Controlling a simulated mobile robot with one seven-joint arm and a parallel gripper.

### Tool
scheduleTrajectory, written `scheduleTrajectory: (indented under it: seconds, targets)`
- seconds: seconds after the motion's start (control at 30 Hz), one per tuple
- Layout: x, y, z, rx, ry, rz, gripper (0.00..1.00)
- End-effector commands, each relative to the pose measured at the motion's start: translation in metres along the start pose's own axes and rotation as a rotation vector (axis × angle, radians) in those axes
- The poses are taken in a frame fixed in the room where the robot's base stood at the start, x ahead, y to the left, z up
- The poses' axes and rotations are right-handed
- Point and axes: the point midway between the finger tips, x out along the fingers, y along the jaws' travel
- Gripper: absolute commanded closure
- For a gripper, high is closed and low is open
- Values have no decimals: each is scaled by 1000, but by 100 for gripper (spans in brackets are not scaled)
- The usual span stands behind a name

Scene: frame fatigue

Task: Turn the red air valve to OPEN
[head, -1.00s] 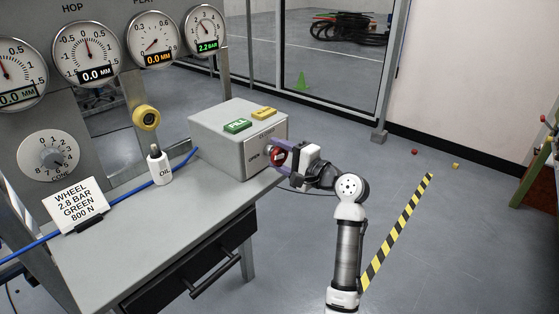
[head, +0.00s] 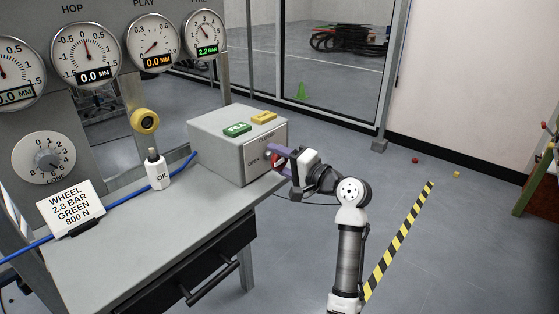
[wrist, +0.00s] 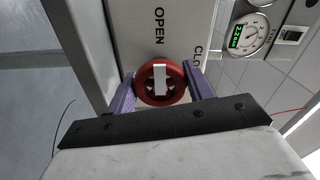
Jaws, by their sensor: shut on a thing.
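The red air valve (wrist: 141,84) is a round red knob with a white bar across its middle. It is on the front of the grey box (head: 213,150), at the right end of the bench. In the wrist view the white bar lies in line with the word OPEN; CLOSED is off to the right of the knob, partly hidden by a finger. My gripper (wrist: 159,77) is shut on the valve, one purple finger on either side of the rim. In the head view my gripper (head: 280,161) hides most of the valve.
The box carries a green button (head: 237,129) and a yellow button (head: 264,117) on top. An oil bottle (head: 157,170) and a white card (head: 70,207) stand on the bench (head: 150,235). A gauge (head: 205,36) reads 2.2 BAR.

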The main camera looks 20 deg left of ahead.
Motion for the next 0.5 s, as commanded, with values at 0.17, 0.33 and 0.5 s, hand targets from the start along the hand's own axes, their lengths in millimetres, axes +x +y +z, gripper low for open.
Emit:
scheduleTrajectory:
  seconds: [0.17, 0.33, 0.5]
  targets:
    - [0, 1, 1, -1, -2, 2, 39]
    - [0, 1, 0, 0, -1, 1, 27]
    - [0, 0, 0, 0, 0, 1, 27]
